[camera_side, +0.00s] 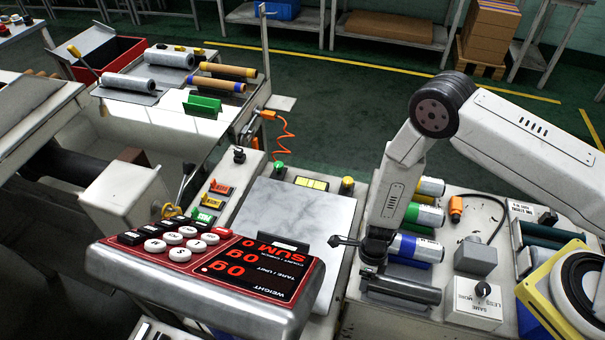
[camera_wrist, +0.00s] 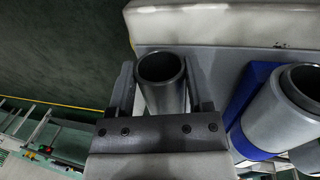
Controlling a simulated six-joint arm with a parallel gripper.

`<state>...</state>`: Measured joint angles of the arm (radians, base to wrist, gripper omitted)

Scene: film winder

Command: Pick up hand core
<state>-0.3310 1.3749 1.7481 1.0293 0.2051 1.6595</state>
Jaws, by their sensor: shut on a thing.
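The hand core, a dark grey hollow tube (camera_side: 408,290), lies at the front of the roll station in the side view. In the wrist view the tube (camera_wrist: 168,98) sits between the two fingers, its open end facing the camera. My gripper (camera_wrist: 160,85) is shut on it. In the side view my gripper (camera_side: 373,262) is at the tube's left end, and the fingertips are hard to make out. I cannot tell whether the tube still touches the surface below.
Green (camera_side: 424,215) and yellow rolls are farther back. A white control box (camera_side: 473,303) is to the right, the weighing display (camera_side: 262,265) to the left.

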